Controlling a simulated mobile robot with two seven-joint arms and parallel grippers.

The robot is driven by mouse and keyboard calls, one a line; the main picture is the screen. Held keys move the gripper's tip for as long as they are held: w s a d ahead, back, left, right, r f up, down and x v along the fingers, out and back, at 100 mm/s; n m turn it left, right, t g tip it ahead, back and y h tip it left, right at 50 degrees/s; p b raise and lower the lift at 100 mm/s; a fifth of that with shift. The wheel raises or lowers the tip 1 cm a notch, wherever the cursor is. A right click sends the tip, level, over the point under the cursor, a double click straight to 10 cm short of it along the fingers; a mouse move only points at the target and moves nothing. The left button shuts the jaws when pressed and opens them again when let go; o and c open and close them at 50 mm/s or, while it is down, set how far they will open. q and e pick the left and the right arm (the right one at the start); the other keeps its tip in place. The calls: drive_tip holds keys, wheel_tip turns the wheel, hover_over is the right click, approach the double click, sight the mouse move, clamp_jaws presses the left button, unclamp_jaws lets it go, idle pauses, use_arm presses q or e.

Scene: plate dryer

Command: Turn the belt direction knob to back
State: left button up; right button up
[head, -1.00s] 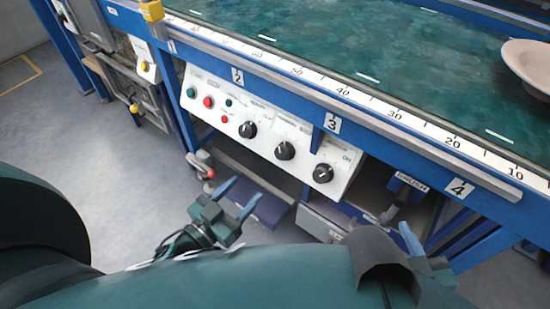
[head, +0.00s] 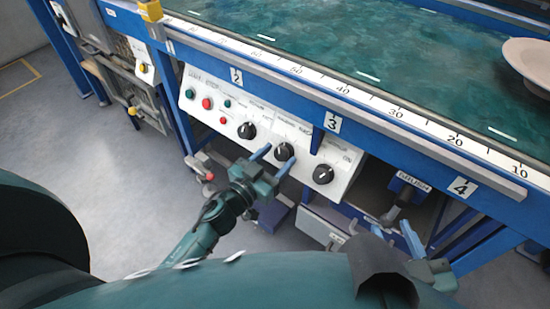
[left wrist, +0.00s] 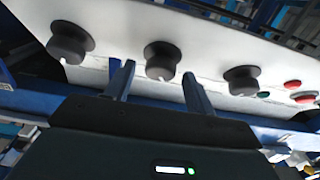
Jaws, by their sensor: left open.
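A white control panel (head: 222,116) under the belt table carries three black knobs in a row: a left knob (head: 247,130), a middle knob (head: 284,151) and a right knob (head: 323,174). Their labels are too small to tell which one is the belt direction knob. My left gripper (head: 274,157) is open, its fingers pointing at the middle knob. In the left wrist view the middle knob (left wrist: 162,60) lies ahead between the open fingers (left wrist: 159,74); contact is not visible.
Red and green buttons (head: 207,103) sit left of the knobs. The blue table frame (head: 237,77) with a white scale runs above the panel. A pale plate (head: 530,62) lies on the green belt at right. Floor at left is clear.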

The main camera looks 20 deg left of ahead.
use_arm(q)
drive_tip(key=c, duration=0.9)
drive_tip(key=shift+c, duration=0.2)
